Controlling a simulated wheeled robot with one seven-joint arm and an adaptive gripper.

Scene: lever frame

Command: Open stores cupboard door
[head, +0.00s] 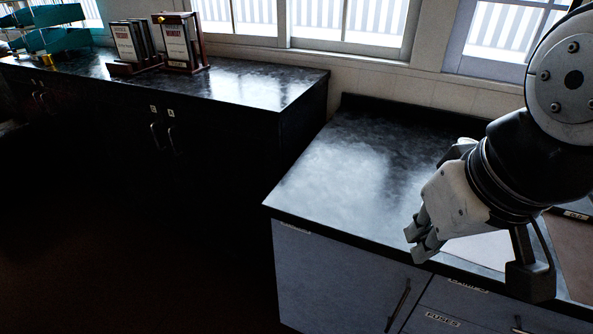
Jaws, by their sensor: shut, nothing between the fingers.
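A grey-blue cupboard door (330,280) fills the front of the near counter unit. It looks closed, and a small label (297,229) at its top left is too slanted to read, so I cannot confirm that it is the stores cupboard. A dark upright bar handle (398,305) sits near its right edge. My gripper (417,245) is above the counter's front edge, up and to the right of the handle in the picture. Its fingers are shut and empty, and appear apart from the handle.
The near black worktop (335,175) is bare on its left part. A drawer labelled FUSES (442,319) adjoins the door on the right. A farther dark counter (250,85) holds book stands (180,45) and teal trays (57,14). Dark floor (130,250) lies open at left.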

